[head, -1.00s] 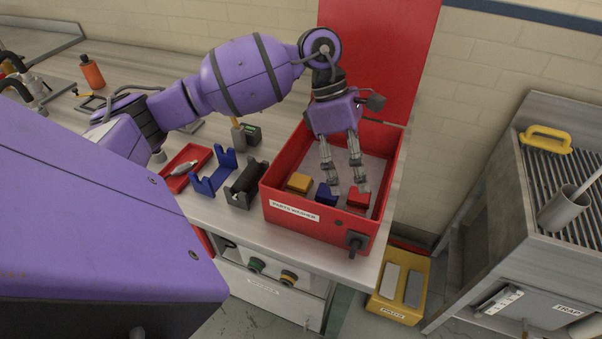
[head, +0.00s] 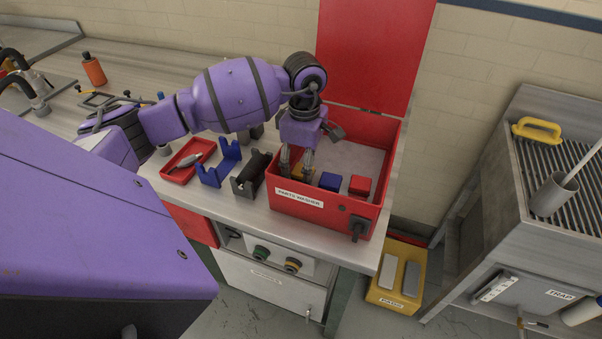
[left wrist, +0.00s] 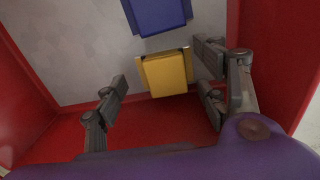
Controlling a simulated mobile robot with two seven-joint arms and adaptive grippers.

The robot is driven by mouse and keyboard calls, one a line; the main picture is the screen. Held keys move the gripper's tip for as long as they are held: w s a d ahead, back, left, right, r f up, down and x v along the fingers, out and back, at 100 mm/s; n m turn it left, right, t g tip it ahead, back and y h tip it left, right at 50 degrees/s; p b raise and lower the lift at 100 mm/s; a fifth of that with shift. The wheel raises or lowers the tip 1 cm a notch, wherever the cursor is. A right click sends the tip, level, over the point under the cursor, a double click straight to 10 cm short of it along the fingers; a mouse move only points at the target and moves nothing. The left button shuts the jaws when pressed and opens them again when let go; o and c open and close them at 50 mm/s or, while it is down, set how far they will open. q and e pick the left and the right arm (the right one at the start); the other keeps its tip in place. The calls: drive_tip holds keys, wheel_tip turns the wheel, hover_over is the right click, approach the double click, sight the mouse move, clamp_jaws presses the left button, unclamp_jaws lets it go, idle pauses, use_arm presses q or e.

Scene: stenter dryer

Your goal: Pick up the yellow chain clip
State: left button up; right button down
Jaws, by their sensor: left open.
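The yellow chain clip (left wrist: 166,74) lies on the floor of the red parts washer bin (head: 325,202), close to one wall. In the head view only a bit of it (head: 298,170) shows, behind my left gripper. My left gripper (head: 296,172) reaches down into the bin over the clip, fingers pointing down. In the left wrist view the open fingers (left wrist: 165,88) stand on both sides of the clip, with a gap on the left and a smaller one on the right. My right gripper is not in view.
A blue clip (head: 329,181) and a red clip (head: 359,186) lie in the bin, right of the yellow one. The raised red lid (head: 372,55) stands behind. A black cradle (head: 251,175), a blue cradle (head: 220,165) and a red tray (head: 186,162) stand left of the bin.

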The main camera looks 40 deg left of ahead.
use_arm(q)
drive_tip(key=shift+f, duration=0.5)
drive_tip(key=shift+c, duration=0.3)
drive_tip(key=c, duration=1.1)
drive_tip(key=shift+r, duration=0.1)
drive_tip(key=shift+c, duration=0.2)
